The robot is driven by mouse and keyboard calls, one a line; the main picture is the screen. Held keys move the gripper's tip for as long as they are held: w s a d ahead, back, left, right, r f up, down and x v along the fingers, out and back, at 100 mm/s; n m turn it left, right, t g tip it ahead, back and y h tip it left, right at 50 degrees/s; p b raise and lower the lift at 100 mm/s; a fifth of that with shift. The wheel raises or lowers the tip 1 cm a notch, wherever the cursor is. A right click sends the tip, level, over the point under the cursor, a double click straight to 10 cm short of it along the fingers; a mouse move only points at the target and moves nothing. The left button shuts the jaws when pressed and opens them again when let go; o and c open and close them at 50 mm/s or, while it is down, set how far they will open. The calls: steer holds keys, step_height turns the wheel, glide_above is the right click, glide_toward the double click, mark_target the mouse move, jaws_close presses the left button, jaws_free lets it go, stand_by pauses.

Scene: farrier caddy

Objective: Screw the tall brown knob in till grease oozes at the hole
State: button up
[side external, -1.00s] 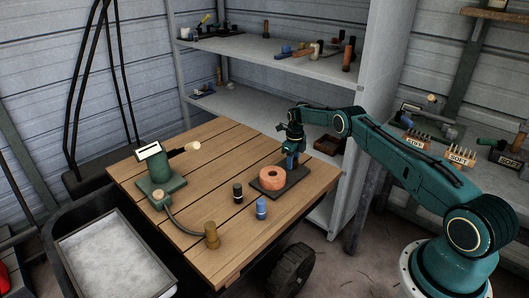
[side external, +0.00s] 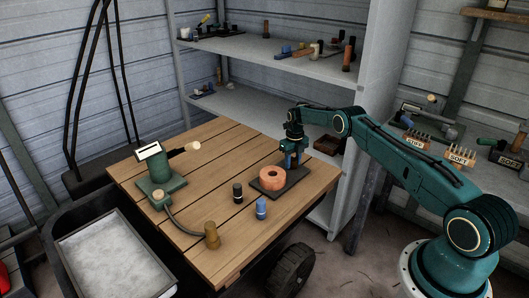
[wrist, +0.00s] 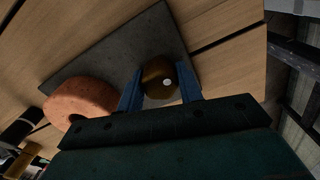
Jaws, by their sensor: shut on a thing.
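My gripper (side external: 291,160) points down at the back right of the wooden table. In the wrist view its blue fingers are shut on a brown, rounded knob (wrist: 158,76) with a small pale dot on its top. The knob stands on a dark plate (side external: 287,186), which also shows in the wrist view (wrist: 90,72). An orange-brown ring-shaped block (side external: 271,183) with a hole in its top sits on the same plate, beside the knob. In the side view the fingers hide most of the knob. The hole looks dark.
A black bottle-like piece (side external: 238,192) and a blue one (side external: 261,209) stand in front of the plate. A green device (side external: 160,170) is at the left, with a hose running to a brass-brown cylinder (side external: 211,236). The table's front middle is mostly clear.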

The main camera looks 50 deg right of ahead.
steer(key=shift+f, duration=0.2)
stand_by(0.4)
steer(key=o, duration=1)
steer(key=shift+r, duration=0.1)
steer(key=n, duration=0.5)
steer(key=shift+n, duration=0.4)
steer(key=shift+n, duration=0.3)
steer(key=shift+n, duration=2.8)
steer(key=shift+r, duration=0.1)
